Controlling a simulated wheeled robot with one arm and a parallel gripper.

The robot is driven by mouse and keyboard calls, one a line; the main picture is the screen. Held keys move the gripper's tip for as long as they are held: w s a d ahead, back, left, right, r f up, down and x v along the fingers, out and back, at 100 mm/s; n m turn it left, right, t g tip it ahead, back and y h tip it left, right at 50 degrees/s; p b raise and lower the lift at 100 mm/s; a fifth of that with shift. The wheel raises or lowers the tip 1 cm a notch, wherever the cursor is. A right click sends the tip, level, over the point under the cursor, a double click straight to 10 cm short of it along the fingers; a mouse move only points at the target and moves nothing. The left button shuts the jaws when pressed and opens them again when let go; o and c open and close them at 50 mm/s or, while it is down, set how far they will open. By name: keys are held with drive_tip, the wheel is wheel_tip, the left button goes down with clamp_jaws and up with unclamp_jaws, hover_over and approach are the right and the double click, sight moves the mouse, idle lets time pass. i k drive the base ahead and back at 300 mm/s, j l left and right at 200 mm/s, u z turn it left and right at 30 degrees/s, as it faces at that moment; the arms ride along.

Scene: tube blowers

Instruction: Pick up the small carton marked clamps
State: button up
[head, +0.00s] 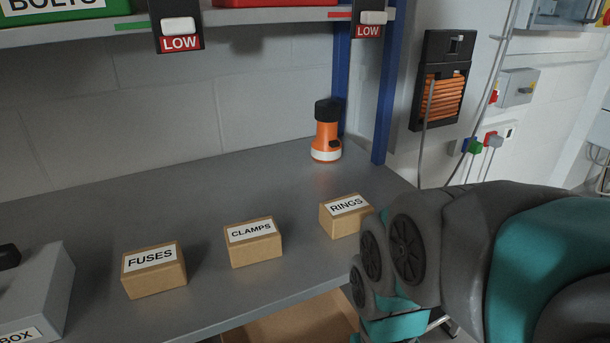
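The small carton marked CLAMPS (254,249) sits upright on the grey bench in the head view, near its front edge. It is brown with a white label along its top. It stands between the carton marked FUSES (155,277) on the left and the carton marked RINGS (339,222) on the right. My arm fills the lower right, beside the RINGS carton and apart from the CLAMPS carton. My gripper's fingers are not visible in this view.
An orange and black torch (326,135) stands at the back of the bench (210,205). A grey box (50,290) is at the left. A shelf (120,36) with bins hangs above, and a blue post (385,90) rises at the right. The bench behind the cartons is clear.

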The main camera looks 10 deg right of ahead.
sight(254, 241)
drive_tip(key=k+j+u, duration=0.15)
drive_tip(key=j, duration=0.45)
drive_tip(key=j+u, duration=0.2)
drive_tip(key=j, duration=0.45)
drive_tip(key=j+u, duration=0.15)
drive_tip(key=j, duration=0.45)
drive_tip(key=j+u, duration=0.15)
drive_tip(key=j, duration=0.5)
drive_tip(key=i+j+u, duration=0.2)
drive_tip(key=j, duration=0.4)
drive_tip(key=j+u, duration=0.15)
drive_tip(key=j, duration=0.45)
drive_tip(key=z, duration=2.45)
drive_tip(key=i+l+u, duration=0.15)
drive_tip(key=l+u, duration=0.15)
drive_tip(key=u, duration=0.2)
drive_tip(key=i+l+u, duration=0.1)
drive_tip(key=l+u, duration=0.6)
drive_tip(key=u, duration=0.25)
